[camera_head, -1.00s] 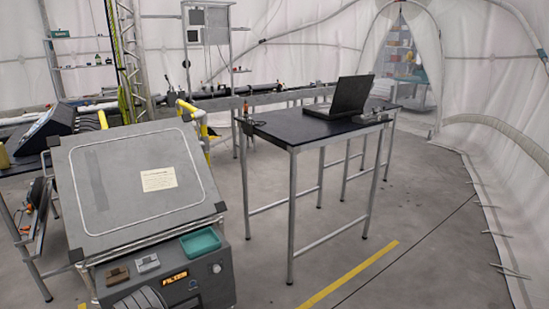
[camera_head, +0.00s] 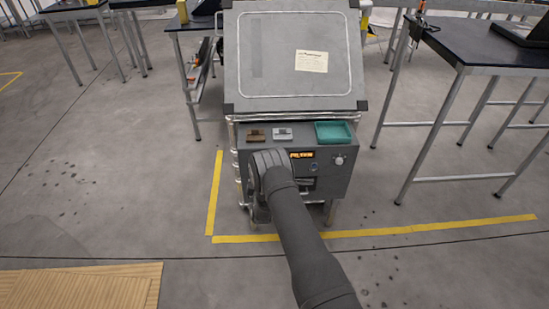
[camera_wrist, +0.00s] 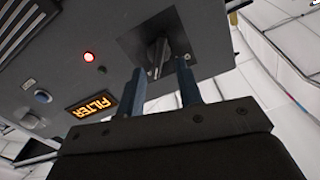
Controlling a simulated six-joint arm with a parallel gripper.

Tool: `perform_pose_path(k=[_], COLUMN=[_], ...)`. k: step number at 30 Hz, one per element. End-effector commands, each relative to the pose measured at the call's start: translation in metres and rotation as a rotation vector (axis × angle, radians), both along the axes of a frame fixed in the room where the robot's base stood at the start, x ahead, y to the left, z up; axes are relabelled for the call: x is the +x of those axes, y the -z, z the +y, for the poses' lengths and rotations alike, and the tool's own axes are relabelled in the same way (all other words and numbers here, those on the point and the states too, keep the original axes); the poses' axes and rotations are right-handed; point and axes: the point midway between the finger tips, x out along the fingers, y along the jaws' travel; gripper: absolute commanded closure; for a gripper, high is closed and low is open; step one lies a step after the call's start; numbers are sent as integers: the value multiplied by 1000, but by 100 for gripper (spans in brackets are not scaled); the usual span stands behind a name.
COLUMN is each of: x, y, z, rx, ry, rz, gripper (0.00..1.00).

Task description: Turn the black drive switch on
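The black drive switch (camera_wrist: 157,52) is a dark lever on a dark square plate in the grey cabinet's panel, seen in the wrist view. My gripper (camera_wrist: 160,65) is open, its two dark fingers apart, with the switch lever showing between and just beyond the fingertips. I cannot tell whether a finger touches it. In the head view my arm covers the left of the cabinet (camera_head: 342,178), so the switch and fingers are hidden there. A red light (camera_wrist: 88,57) glows on the panel beside the switch plate.
An orange FILTER display (camera_wrist: 92,104), a pale round knob (camera_wrist: 43,96) and vent slots sit on the same panel. A teal tray (camera_head: 334,132) and small blocks rest on the cabinet's ledge. A dark table (camera_head: 480,45) stands at right. Floor inside the yellow lines is mostly open.

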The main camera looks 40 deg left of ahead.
Motion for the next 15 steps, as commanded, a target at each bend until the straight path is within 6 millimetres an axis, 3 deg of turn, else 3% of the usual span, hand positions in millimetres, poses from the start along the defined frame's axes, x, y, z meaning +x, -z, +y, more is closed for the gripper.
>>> perform_pose_path(k=[3,9,15], x=[-34,-80,-93], y=[6,1,-4], z=[-33,-84,-101], rx=[100,267,335], ry=[1,1,-2], rz=[111,275,333], gripper=[67,67,67])
